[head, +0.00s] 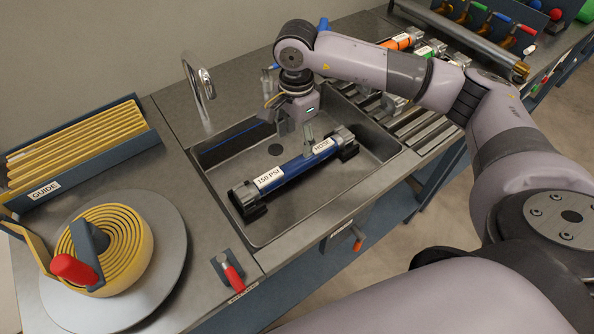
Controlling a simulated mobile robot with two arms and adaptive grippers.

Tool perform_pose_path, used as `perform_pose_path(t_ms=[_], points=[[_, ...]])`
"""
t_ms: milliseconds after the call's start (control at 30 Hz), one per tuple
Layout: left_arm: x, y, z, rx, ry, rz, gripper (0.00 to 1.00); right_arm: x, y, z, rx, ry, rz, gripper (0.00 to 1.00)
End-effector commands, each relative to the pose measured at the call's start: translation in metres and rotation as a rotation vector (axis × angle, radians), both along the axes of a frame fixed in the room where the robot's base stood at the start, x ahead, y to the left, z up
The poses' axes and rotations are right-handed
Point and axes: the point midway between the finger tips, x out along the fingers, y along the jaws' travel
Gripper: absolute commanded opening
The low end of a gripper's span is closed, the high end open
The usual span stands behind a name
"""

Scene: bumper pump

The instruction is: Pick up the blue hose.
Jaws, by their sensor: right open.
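My right gripper (290,125) hangs over the sink, pointing down, just behind and above the hose's upper right half. It is open and holds nothing. One finger shows close to the hose near the "HOSE" label; I cannot tell whether it touches. My left gripper is not in view.
A tap (198,82) rises behind the sink. At left are a yellow coil (119,248) on a round plate and a "GUIDE" rack (83,161). A red-handled lever (231,274) sits near the front edge. A slatted rack (417,133) with hoses lies to the right.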

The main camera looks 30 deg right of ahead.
Motion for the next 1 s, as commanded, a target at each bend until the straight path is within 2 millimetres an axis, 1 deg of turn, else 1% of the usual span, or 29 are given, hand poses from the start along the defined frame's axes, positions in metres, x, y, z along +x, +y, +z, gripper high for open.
perform_pose_path(t_ms=[33, 100, 200, 367, 467, 700, 800, 1000], points=[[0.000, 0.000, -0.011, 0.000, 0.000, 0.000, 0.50, -0.001, 0.000, -0.017, 0.001, 0.003, 0.000, 0.57], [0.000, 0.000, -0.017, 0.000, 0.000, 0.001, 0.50, 0.000, 0.000, -0.028, 0.001, 0.002, 0.001, 0.57], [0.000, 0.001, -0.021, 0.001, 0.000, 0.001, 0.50, 0.000, 0.001, -0.039, 0.001, 0.000, 0.001, 0.57], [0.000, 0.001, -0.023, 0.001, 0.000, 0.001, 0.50, 0.000, 0.001, -0.044, 0.002, 0.000, 0.001, 0.57], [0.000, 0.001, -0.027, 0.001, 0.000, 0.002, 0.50, 0.000, 0.000, -0.052, 0.002, 0.001, 0.001, 0.57], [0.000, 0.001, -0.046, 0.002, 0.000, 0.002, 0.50, 0.001, -0.002, -0.089, 0.002, 0.002, 0.000, 0.57], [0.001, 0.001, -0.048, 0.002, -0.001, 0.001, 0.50, 0.001, -0.002, -0.095, 0.003, 0.000, 0.001, 0.57], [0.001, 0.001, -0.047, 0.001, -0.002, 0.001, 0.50, 0.001, -0.002, -0.094, 0.003, 0.000, 0.001, 0.57]])
